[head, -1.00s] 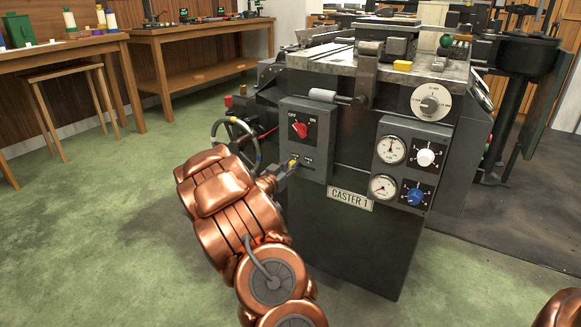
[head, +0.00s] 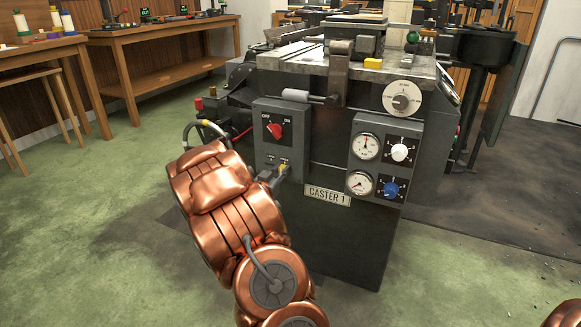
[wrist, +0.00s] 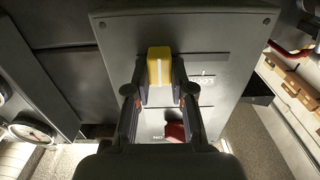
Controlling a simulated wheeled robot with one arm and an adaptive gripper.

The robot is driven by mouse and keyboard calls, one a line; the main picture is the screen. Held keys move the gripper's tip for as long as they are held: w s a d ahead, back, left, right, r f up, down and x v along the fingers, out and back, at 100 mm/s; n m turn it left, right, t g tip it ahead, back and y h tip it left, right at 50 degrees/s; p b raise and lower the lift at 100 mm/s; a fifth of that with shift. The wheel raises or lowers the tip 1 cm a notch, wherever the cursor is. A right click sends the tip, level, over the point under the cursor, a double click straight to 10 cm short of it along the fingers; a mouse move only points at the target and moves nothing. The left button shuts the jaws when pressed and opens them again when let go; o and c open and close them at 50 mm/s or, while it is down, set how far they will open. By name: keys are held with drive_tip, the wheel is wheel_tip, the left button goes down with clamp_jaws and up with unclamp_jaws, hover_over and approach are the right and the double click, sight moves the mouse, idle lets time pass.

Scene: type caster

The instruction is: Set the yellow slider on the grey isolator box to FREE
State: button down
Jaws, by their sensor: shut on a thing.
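The grey isolator box (head: 280,142) is on the front of the machine in the head view. In the wrist view its panel (wrist: 220,40) appears upside down. The yellow slider (wrist: 159,66) is between my fingertips, and my gripper (wrist: 159,82) is shut on it. In the head view the slider (head: 283,168) shows just at my gripper (head: 279,172), below the right-hand of two small labels. A label starting "LO" (wrist: 205,80) stands clear of the slider in the wrist view; the other label is hidden there by my gripper.
A red OFF/ON knob (head: 275,130) sits above the slider and shows close to my gripper in the wrist view (wrist: 175,131). Gauges (head: 366,146) and dials (head: 391,189) are on the panel to the right. A grey-handled lever (head: 297,95) sticks out above the box.

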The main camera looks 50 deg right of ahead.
drive_tip(key=shift+s+d, duration=0.1)
drive_tip(key=shift+s, duration=0.2)
drive_tip(key=c, duration=1)
unclamp_jaws()
drive_tip(key=shift+a, duration=0.4)
drive_tip(key=s+a, duration=0.2)
drive_tip(key=a, duration=0.9)
drive_tip(key=shift+r, duration=0.1)
